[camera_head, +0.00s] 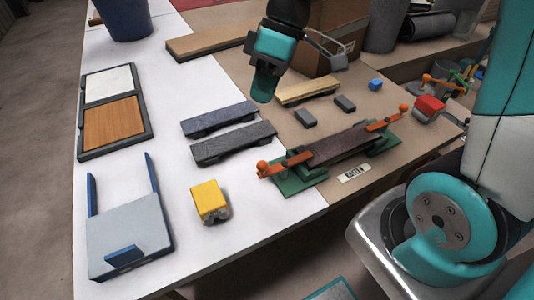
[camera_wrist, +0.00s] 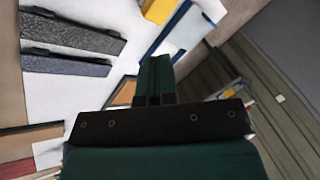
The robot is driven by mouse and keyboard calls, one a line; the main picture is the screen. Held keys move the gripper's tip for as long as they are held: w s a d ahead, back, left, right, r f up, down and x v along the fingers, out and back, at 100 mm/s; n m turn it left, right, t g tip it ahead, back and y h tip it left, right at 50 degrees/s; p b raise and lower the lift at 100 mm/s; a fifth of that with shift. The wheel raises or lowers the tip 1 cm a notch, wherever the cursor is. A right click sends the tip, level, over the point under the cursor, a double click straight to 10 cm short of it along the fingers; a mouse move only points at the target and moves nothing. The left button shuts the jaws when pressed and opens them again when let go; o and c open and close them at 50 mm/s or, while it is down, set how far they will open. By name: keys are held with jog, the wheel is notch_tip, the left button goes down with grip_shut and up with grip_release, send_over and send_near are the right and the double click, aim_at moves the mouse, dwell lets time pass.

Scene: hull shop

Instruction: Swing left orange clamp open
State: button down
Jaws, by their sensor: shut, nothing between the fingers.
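The left orange clamp (camera_head: 284,164) is a bar with a round knob at its left end. It sits on the green block (camera_head: 302,181) and lies across toward the left end of the dark bar (camera_head: 342,145). The right orange clamp (camera_head: 387,119) sits over the bar's other end. My gripper (camera_head: 262,97) hangs above the table, behind and left of the left clamp, apart from it. In the wrist view its dark green fingers (camera_wrist: 155,78) are together with nothing between them. Neither clamp shows in the wrist view.
Two dark grey bars (camera_head: 235,142) lie left of the clamps, with a yellow block (camera_head: 210,201) nearer the front. A wooden plank (camera_head: 306,91), small grey blocks (camera_head: 345,103) and a blue cube (camera_head: 375,85) lie behind. A label (camera_head: 354,173) is in front of the fixture.

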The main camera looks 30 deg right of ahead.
jog(key=w+d+f+n+y+b, duration=0.1)
jog(key=w+d+f+n, duration=0.1)
jog(key=w+d+f, duration=0.6)
notch_tip(320, 180, down, 3)
jog(key=shift+w+d+f+n+g+y+b, duration=0.1)
jog(key=shift+w+d+n+g+y+b, duration=0.25)
jog(key=shift+d, duration=0.85)
jog(key=s+a+f+p, duration=0.1)
jog(key=s+a+f, duration=0.4)
jog(key=a+f, duration=0.2)
jog(key=shift+a+f, duration=0.3)
jog(key=shift+f, duration=0.7)
